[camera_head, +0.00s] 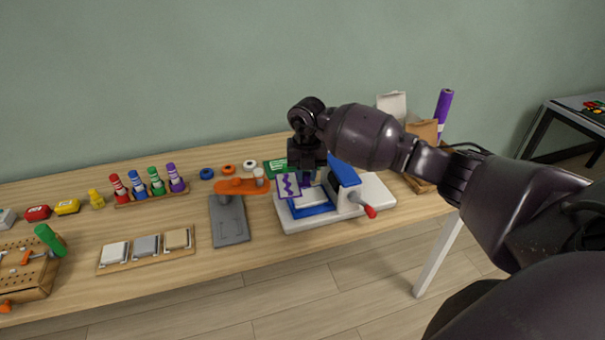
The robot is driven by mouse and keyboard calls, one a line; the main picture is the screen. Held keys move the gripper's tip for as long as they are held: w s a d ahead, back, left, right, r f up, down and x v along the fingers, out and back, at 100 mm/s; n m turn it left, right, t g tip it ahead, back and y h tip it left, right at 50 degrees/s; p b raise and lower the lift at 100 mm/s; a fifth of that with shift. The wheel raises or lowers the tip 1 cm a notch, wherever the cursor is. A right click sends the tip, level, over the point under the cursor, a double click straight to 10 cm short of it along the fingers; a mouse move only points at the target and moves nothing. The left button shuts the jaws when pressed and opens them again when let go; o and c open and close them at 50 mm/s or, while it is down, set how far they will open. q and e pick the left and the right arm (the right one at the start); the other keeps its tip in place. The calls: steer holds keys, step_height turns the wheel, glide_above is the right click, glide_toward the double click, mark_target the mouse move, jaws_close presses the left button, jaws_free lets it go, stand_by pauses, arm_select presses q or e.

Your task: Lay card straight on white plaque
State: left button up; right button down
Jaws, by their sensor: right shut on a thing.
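My right gripper (306,172) points down over the blue-and-white press and is shut on a card (287,186). The card is pale with a purple zigzag and purple edging, and shows at the gripper's lower left. The fingers partly hide it, and I cannot tell whether it touches the press. A white plaque (114,253) lies far to the left, leftmost on a wooden holder (147,267) beside a grey plaque (147,245) and a beige plaque (179,238). The white plaque's top looks bare. My left gripper is not in view.
The press (340,214) has a white base and a red-tipped handle (369,211). An orange-and-grey tool (230,220) stands between it and the plaques. Several coloured bottles (147,186) stand behind the plaques. A pegboard block (28,275) is at far left.

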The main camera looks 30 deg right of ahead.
steer(key=m, duration=0.1)
steer(key=f+m, duration=0.1)
steer(key=m, duration=0.1)
steer(key=d+m, duration=0.1)
steer(key=shift+w+d+f+m, duration=0.1)
steer(key=shift+w+f+m, duration=0.15)
steer(key=shift+m, duration=0.15)
steer(key=shift+w+d+f+m+b, duration=0.1)
steer(key=shift+d+f+m+b, duration=0.6)
steer(key=shift+m, duration=1.25)
steer(key=shift+w+d+f+m+b, duration=0.1)
steer(key=shift+f+m+b, duration=0.15)
steer(key=shift+f+m, duration=1.3)
steer(key=shift+d+f+m+b, duration=0.3)
steer(key=shift+f+m+b, duration=0.2)
steer(key=shift+m, duration=1.9)
steer(key=shift+f+b, duration=0.4)
steer(key=shift+f, duration=0.1)
steer(key=shift+f+b, duration=0.65)
steer(key=shift+f, duration=0.55)
steer(key=shift+r, duration=0.1)
